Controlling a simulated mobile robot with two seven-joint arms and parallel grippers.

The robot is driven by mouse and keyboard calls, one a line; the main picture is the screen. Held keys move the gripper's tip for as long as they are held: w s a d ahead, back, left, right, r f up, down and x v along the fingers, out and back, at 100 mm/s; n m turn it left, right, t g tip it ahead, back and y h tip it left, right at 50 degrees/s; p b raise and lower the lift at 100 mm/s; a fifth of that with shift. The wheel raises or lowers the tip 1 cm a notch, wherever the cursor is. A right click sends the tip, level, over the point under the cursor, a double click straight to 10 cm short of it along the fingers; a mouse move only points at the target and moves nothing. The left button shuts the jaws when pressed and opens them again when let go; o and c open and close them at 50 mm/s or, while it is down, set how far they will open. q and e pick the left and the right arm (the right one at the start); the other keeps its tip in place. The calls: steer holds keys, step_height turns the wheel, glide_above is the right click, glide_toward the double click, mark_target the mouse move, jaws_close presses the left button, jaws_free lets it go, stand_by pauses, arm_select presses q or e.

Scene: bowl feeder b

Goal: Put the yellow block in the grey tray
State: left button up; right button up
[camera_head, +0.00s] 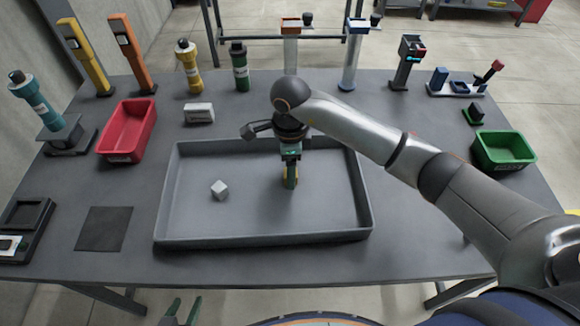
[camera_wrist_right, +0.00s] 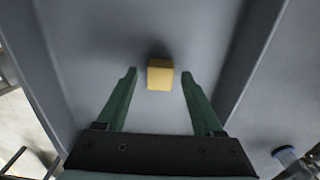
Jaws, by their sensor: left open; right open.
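The yellow block (camera_wrist_right: 160,74) sits on the floor of the grey tray (camera_head: 262,240), just beyond and between the fingertips of my right gripper (camera_wrist_right: 159,76) in the right wrist view. The green fingers stand apart with a gap on each side of the block. In the head view my right gripper (camera_head: 290,184) points down inside the tray, right of its middle, and mostly hides the block. My left gripper (camera_head: 181,310) shows only its green fingertips at the bottom edge, open and empty, in front of the table.
A pale grey cube (camera_head: 219,189) lies in the tray to the left of my right gripper. A red bin (camera_head: 127,131) stands left, a green bin (camera_head: 504,150) right. Several bottles and tools line the back. A dark mat (camera_head: 104,229) lies left of the tray.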

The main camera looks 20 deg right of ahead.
step_height(320, 180, up, 12)
steer(key=shift+r, duration=0.15)
stand_by(0.3)
